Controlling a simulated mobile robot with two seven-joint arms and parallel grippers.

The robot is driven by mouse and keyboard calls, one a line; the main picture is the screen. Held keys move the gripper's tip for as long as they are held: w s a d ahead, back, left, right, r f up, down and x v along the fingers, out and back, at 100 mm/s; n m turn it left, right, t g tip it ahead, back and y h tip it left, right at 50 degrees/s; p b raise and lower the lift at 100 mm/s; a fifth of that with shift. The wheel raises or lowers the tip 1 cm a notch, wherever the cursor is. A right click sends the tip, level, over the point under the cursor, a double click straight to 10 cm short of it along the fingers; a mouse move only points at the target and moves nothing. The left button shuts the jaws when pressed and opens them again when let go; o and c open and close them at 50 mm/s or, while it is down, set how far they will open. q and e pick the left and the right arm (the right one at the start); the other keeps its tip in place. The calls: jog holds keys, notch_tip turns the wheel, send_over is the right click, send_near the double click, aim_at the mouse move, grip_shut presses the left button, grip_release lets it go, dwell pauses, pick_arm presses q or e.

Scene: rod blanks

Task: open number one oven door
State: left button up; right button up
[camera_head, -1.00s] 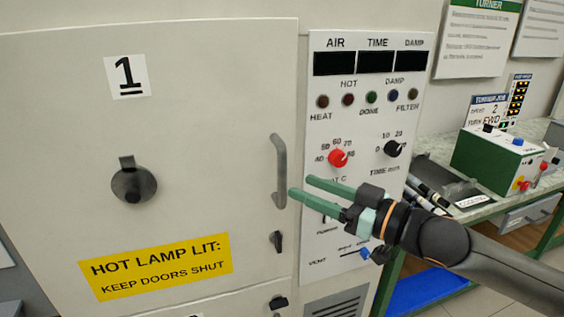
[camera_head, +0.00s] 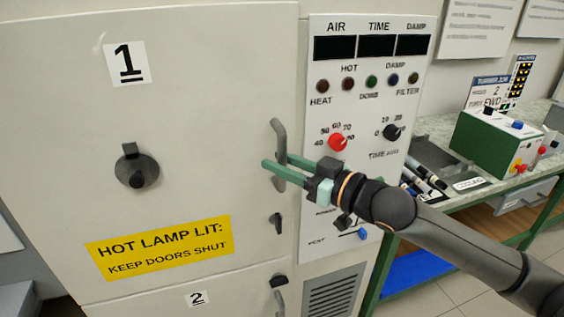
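The number one oven door (camera_head: 200,80) is a large off-white panel with a "1" label (camera_head: 128,64), and it looks shut. Its grey vertical bar handle (camera_head: 279,136) is at the door's right edge. My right gripper (camera_head: 276,161) comes in from the right with its green fingers apart. One finger crosses in front of the handle's lower half; the other tip shows just right of the bar. The bar seems to lie between the fingers, but I cannot tell whether they touch it. My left gripper is out of view.
A round dark knob (camera_head: 136,172) and a yellow warning sign (camera_head: 160,248) are on the door. A small dark latch (camera_head: 276,222) sits below the handle. The control panel (camera_head: 316,100) is right of the door. A bench with a green box (camera_head: 484,142) stands further right.

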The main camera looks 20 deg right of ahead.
grip_shut()
dwell(1.1)
